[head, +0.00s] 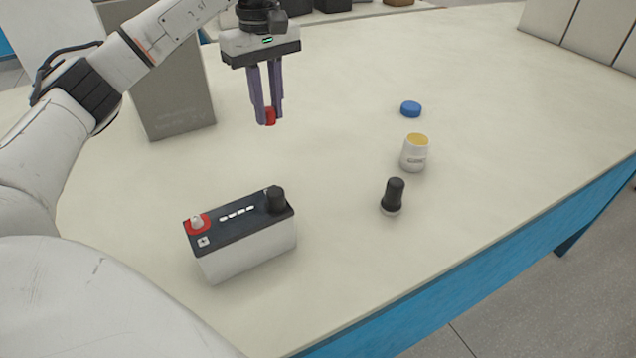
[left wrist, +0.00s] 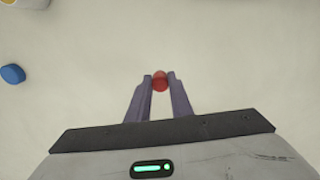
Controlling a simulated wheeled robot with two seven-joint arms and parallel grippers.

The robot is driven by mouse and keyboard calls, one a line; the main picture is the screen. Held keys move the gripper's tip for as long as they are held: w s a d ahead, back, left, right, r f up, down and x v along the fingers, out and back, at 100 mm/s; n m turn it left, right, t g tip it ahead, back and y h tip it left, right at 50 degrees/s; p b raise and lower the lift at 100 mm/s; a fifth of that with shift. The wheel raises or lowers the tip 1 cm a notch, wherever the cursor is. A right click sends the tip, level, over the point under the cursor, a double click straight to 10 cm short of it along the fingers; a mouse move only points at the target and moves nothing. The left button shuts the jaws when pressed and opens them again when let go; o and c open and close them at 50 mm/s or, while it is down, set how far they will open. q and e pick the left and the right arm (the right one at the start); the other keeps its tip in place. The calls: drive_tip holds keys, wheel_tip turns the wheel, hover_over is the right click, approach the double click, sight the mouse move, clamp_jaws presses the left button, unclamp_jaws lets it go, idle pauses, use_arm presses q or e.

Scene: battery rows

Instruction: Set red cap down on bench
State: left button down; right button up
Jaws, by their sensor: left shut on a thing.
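The red cap (head: 270,116) is between the fingertips of my left gripper (head: 268,112), which is shut on it. The cap also shows in the left wrist view (left wrist: 160,81), pinched between the two purple fingers (left wrist: 159,84). In the head view the fingers point down over the far left part of the bench (head: 330,60). I cannot tell whether the cap touches the bench top or hangs a little above it. My right gripper is not in view.
A battery (head: 250,245) with a red-ringed terminal and a black cap stands at the front left. A black-topped post (head: 393,196), a white jar (head: 414,155) and a blue cap (head: 411,109) stand to the right. A grey box (head: 175,105) is left of the gripper. The bench around the gripper is clear.

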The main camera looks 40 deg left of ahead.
sight(274, 163)
use_arm(q)
wheel_tip(274, 163, down, 10)
drive_tip(key=shift+r+b, duration=0.1)
drive_tip(key=shift+b, duration=0.45)
drive_tip(key=shift+f, duration=0.2)
drive_tip(key=c, duration=1.6)
unclamp_jaws()
drive_tip(key=shift+r, duration=0.1)
wheel_tip(274, 163, up, 12)
drive_tip(key=shift+r+p, duration=0.15)
drive_tip(key=shift+p, duration=0.7)
